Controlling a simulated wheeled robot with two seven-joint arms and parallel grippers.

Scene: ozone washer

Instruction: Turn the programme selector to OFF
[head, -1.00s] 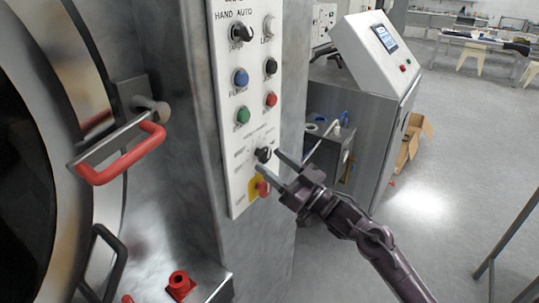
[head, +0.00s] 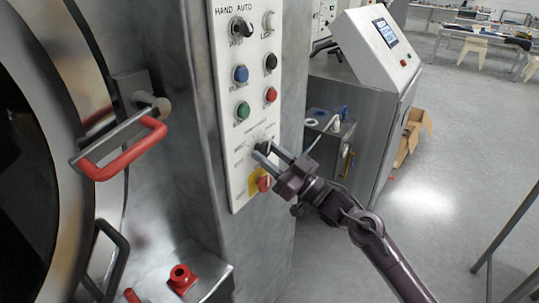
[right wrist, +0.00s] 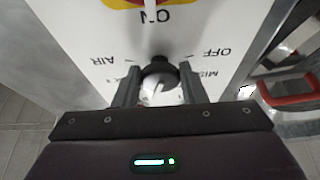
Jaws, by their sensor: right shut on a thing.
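The programme selector is a small black knob (head: 263,147) low on the white control panel (head: 237,176). My right gripper (head: 267,152) is at the panel with its two fingers around the knob. In the right wrist view the knob (right wrist: 158,68) sits between the fingertips, and my right gripper (right wrist: 158,84) is shut on it. That view is upside down; the printed word OFF (right wrist: 217,53) is on the right and AIR on the left. The knob's exact pointing is hard to tell. My left gripper is not in view.
A red switch on a yellow plate (head: 264,184) is just below the selector. Green (head: 242,110) and red (head: 271,95) buttons are above it. A red door handle (head: 130,155) sticks out at left. A grey cabinet (head: 355,105) stands behind at right.

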